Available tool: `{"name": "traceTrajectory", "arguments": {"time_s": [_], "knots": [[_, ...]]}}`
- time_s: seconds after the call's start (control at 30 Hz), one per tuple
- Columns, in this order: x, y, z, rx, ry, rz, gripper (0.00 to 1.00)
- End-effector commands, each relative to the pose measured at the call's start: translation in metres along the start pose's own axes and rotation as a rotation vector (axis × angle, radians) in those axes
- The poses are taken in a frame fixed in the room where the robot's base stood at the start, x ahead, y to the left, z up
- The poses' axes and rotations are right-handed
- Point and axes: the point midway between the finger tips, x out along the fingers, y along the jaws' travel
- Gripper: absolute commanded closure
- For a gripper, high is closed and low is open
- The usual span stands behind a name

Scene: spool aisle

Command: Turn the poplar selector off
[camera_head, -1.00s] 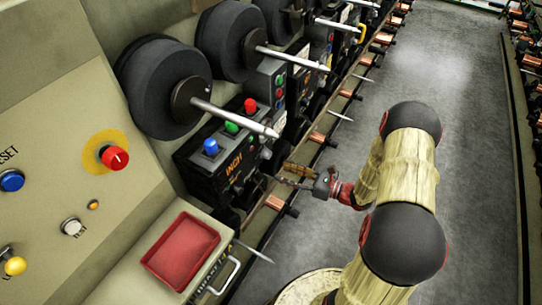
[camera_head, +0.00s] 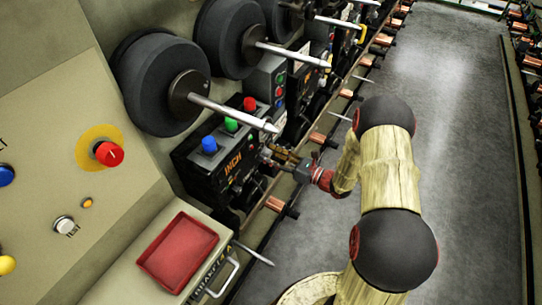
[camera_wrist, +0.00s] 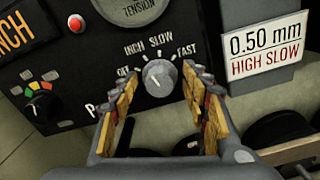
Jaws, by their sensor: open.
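A grey selector knob (camera_wrist: 158,77) sits on a black panel in the wrist view, with OFF, INCH, SLOW and FAST printed around it. I cannot clearly tell which mark its pointer is at. A label below it starts with "P"; my gripper hides the rest. My gripper (camera_wrist: 161,76) is open, with one yellow-padded finger to the left of the knob and one to the right; I cannot tell whether they touch it. In the head view my gripper (camera_head: 274,156) is at the front of the black control box (camera_head: 215,163), and the knob is not clearly visible.
A smaller knob (camera_wrist: 42,104) with a coloured scale and a red lamp (camera_wrist: 77,23) are on the same panel. A "0.50 mm HIGH SLOW" sign (camera_wrist: 264,46) is at right. A spool spindle (camera_head: 232,112) sticks out above the box. A red tray (camera_head: 178,252) lies nearer. The aisle floor (camera_head: 450,110) is clear.

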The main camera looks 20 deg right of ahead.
Motion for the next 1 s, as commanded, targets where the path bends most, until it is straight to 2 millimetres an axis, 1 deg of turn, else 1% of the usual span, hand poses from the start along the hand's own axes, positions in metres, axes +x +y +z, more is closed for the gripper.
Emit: {"name": "traceTrajectory", "arguments": {"time_s": [0.13, 0.9, 1.0], "knots": [[-0.0002, -0.0001, 0.0004, 0.000, 0.000, 0.000, 0.54], [-0.0005, -0.0002, 0.0002, -0.001, 0.000, -0.001, 0.97], [-0.0005, -0.0003, 0.0002, -0.003, 0.000, -0.001, 0.97]]}}
